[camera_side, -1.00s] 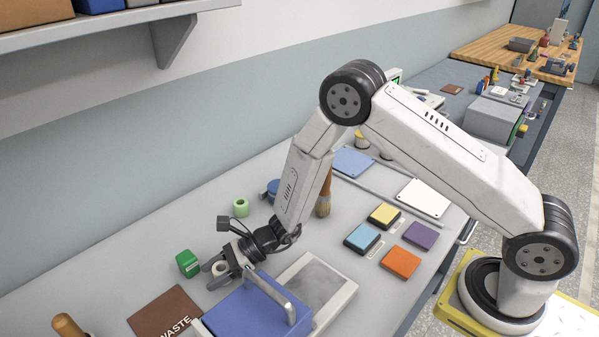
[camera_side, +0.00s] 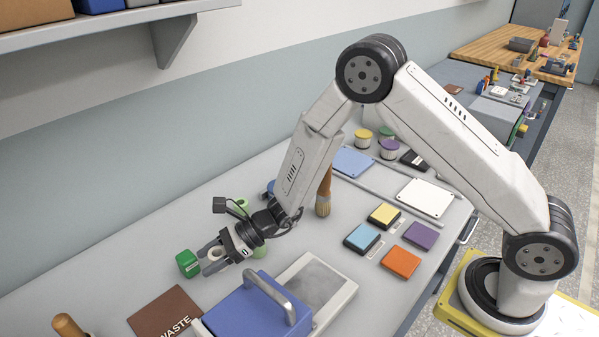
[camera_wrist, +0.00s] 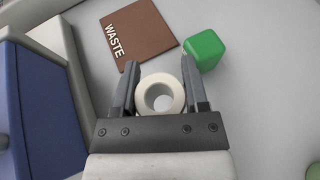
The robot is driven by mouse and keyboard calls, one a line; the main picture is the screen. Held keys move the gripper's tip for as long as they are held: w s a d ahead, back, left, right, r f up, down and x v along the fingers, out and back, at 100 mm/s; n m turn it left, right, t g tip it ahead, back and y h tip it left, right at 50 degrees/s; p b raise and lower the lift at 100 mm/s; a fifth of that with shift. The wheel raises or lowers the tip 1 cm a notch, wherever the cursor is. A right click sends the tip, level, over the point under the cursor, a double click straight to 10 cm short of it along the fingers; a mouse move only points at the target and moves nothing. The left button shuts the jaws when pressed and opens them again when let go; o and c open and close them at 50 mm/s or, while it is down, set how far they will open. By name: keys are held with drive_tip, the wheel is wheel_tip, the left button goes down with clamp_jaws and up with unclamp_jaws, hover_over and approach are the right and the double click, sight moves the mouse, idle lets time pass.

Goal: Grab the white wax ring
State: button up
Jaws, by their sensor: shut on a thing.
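The white wax ring (camera_wrist: 144,96) sits between the two fingers of my gripper (camera_wrist: 160,84) in the wrist view, its round hole facing the camera. The fingers are shut on its sides. In the side view my gripper (camera_side: 213,259) is over the bench beside the green block (camera_side: 187,263). The ring (camera_side: 216,253) shows small and pale between the fingers there, partly hidden by them.
The brown WASTE mat (camera_side: 165,311) lies in front of the gripper, with the green block near its corner. A blue box with a grey handle (camera_side: 250,315) and a grey-topped tray (camera_side: 318,284) stand close by.

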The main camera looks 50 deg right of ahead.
sight(209, 255)
drive_tip(key=shift+r, duration=2.65)
